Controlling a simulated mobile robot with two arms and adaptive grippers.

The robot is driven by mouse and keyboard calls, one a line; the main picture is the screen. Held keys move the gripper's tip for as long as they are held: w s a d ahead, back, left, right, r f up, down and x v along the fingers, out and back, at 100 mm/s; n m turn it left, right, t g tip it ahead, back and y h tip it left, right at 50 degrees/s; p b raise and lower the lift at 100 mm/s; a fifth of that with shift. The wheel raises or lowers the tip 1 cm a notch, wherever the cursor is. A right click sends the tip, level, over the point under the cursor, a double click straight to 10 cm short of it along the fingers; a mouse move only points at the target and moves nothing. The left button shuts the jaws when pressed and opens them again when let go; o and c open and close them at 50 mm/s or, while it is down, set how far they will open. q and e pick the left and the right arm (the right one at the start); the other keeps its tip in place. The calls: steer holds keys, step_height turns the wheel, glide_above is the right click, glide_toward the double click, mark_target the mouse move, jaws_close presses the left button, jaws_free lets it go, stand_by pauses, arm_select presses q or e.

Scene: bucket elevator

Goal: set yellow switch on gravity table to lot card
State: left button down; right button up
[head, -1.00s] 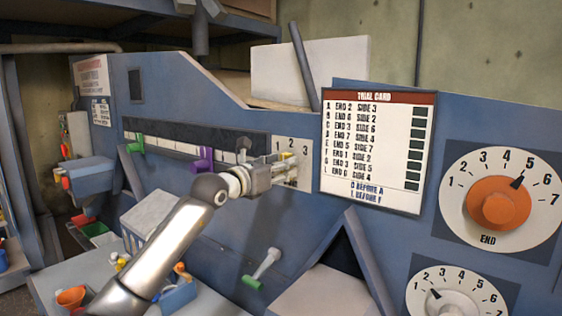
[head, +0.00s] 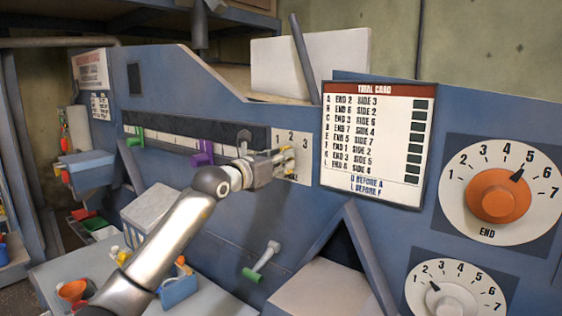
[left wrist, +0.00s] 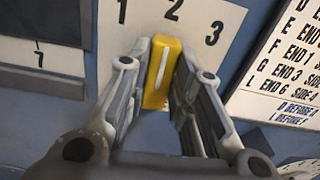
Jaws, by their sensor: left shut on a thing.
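The yellow switch (left wrist: 162,75) sits on a white plate (left wrist: 212,20) marked 1, 2, 3 in the left wrist view. Its white line points up, close to the 2. My left gripper (left wrist: 162,85) is shut on the switch, with a finger on each side. In the head view my left gripper (head: 279,165) reaches the plate (head: 303,150) from the left and hides much of the switch. The trial card (head: 375,145) hangs just right of the plate, with rows of END and SIDE numbers. My right gripper is not in view.
A large orange END dial (head: 498,196) points to about 5. A smaller white dial (head: 455,295) is below it, its pointer near 2. A purple slider (head: 202,152) and a green slider (head: 136,136) are on the scale at left. A green-tipped lever (head: 262,262) is below.

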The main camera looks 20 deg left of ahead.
arm_select(q)
steer(key=shift+w+a+f+n+b, duration=0.15)
steer(key=shift+n+b, duration=0.55)
steer(key=shift+n, duration=1.45)
steer(key=shift+s+a+r+n+b, duration=0.1)
steer(key=shift+n+b, duration=0.55)
steer(key=shift+n, duration=1.5)
steer(key=c, duration=1.3)
jaws_free()
